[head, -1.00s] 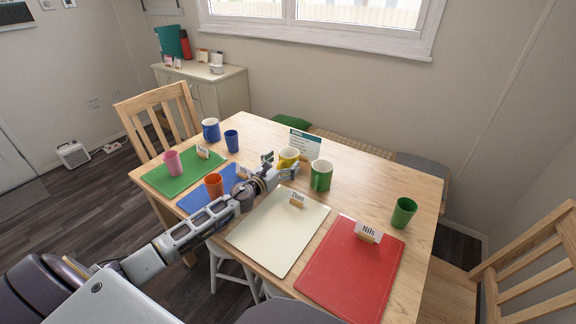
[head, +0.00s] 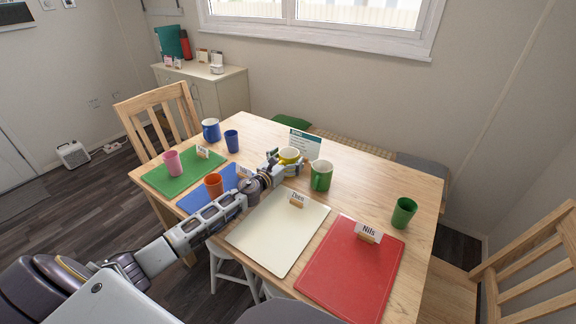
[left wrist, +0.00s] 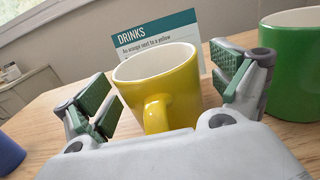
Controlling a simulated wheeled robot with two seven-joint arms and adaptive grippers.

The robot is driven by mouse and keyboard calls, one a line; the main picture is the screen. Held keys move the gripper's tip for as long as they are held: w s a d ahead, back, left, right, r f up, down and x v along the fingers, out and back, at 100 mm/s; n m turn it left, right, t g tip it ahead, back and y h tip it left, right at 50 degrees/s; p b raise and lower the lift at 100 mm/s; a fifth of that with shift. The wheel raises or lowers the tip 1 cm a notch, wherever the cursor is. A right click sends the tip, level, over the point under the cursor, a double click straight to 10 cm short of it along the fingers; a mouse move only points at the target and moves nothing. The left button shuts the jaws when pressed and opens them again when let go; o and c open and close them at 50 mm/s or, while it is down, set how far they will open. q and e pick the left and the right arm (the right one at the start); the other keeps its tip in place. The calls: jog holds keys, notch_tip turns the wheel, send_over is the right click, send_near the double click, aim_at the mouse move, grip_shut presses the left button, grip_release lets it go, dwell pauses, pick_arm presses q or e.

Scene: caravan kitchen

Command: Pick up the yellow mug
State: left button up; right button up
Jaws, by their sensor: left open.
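The yellow mug (left wrist: 163,80) stands upright on the wooden table, its handle toward my palm in the left wrist view. In the head view the yellow mug (head: 289,155) is partly hidden by my left gripper (head: 284,161). My left gripper (left wrist: 166,97) is open, with one finger on each side of the mug. A small gap shows on the left; on the right the finger pad is close to the mug, and I cannot tell whether it touches. My right gripper is not in view.
A green mug (head: 321,175) stands close to the right of the yellow mug. A drinks card (head: 305,143) stands behind it. A blue mug (head: 211,129), blue cup (head: 232,141), orange cup (head: 213,185), pink cup (head: 172,163) and green cup (head: 403,212) stand around the table.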

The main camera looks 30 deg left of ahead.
pick_arm(q)
jog(key=c, duration=1.3)
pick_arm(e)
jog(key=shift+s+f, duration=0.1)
pick_arm(q)
jog(key=shift+c, duration=0.2)
jog(key=shift+r, duration=0.25)
jog(key=shift+r, duration=0.15)
notch_tip(320, 180, up, 9)
jog(key=p, duration=0.5)
jog(key=shift+r, duration=0.15)
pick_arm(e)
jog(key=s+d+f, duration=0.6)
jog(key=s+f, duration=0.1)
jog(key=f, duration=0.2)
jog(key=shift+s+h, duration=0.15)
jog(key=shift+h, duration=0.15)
